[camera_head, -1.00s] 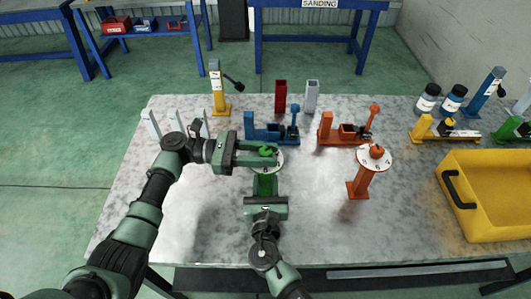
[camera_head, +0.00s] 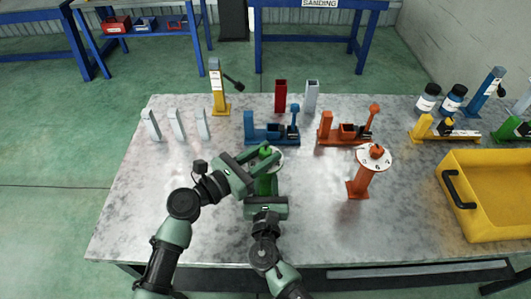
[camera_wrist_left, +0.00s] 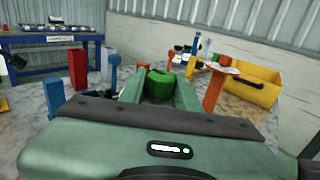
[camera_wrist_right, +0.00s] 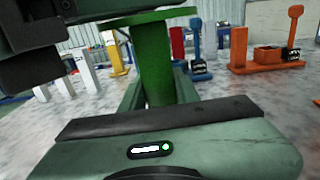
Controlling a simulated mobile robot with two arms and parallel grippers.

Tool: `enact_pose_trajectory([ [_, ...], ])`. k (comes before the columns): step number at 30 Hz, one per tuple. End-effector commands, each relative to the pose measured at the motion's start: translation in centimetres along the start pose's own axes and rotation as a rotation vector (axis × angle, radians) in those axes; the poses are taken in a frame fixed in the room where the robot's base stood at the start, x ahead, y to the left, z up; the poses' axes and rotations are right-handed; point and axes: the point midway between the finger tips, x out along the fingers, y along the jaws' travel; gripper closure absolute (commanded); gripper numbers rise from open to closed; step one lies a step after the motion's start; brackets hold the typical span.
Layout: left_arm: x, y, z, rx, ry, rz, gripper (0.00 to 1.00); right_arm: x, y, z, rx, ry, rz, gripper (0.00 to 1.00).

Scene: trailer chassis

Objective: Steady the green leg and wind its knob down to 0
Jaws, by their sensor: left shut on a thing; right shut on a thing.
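The green leg (camera_wrist_right: 153,60) stands upright on the table, with a round dial plate (camera_head: 277,163) on top and a green knob (camera_wrist_left: 160,84) above it. My left gripper (camera_head: 262,158) is shut on the knob, one finger on each side. My right gripper (camera_wrist_right: 157,100) is shut on the leg's post below the dial. In the head view the grippers cover much of the leg and dial, and the dial's numbers cannot be read. The leg's base is hidden.
An orange leg (camera_head: 362,180) with its own white dial stands to the right. Blue (camera_head: 271,137) and orange (camera_head: 343,137) fixtures stand behind. A yellow crate (camera_head: 491,177) is at the far right. Pale posts (camera_head: 177,124) stand at the back left. The left front of the table is clear.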

Motion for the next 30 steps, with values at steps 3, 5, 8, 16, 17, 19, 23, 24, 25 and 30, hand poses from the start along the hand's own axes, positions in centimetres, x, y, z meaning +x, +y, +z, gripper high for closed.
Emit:
enact_pose_trajectory([
  [3, 0.06, -0.15, 0.15, -0.001, -0.004, 0.047, 1.00, -0.01, 0.02, -0.05, -0.001, 0.001, 0.001, 1.00],
  [5, 0.06, -0.12, 0.21, -0.002, -0.005, 0.066, 1.00, -0.01, 0.02, -0.05, -0.001, 0.001, 0.001, 1.00],
  [8, 0.04, -0.11, 0.22, -0.002, -0.005, 0.089, 1.00, -0.02, 0.03, -0.05, -0.001, 0.001, 0.001, 1.00],
  [16, 0.02, -0.03, 0.35, 0.000, -0.007, 0.109, 1.00, -0.02, 0.03, -0.07, -0.001, 0.002, 0.001, 1.00],
  [17, 0.02, -0.03, 0.36, 0.000, -0.008, 0.109, 1.00, -0.02, 0.03, -0.07, 0.000, 0.002, 0.001, 1.00],
  [19, 0.03, -0.03, 0.37, 0.000, -0.008, 0.108, 1.00, -0.02, 0.03, -0.08, 0.000, 0.002, 0.001, 1.00],
  [23, 0.04, -0.03, 0.40, 0.000, -0.009, 0.108, 1.00, -0.03, 0.02, -0.10, 0.000, 0.002, 0.001, 1.00],
  [24, 0.04, -0.03, 0.41, 0.000, -0.009, 0.108, 0.63, -0.03, 0.02, -0.10, 0.000, 0.003, 0.001, 1.00],
  [25, 0.04, -0.03, 0.41, 0.000, -0.009, 0.108, 0.54, -0.03, 0.02, -0.10, 0.000, 0.003, 0.001, 1.00],
  [30, 0.01, -0.01, 0.27, 0.000, -0.006, 0.108, 0.46, -0.04, 0.02, -0.10, 0.000, 0.003, 0.001, 1.00],
])
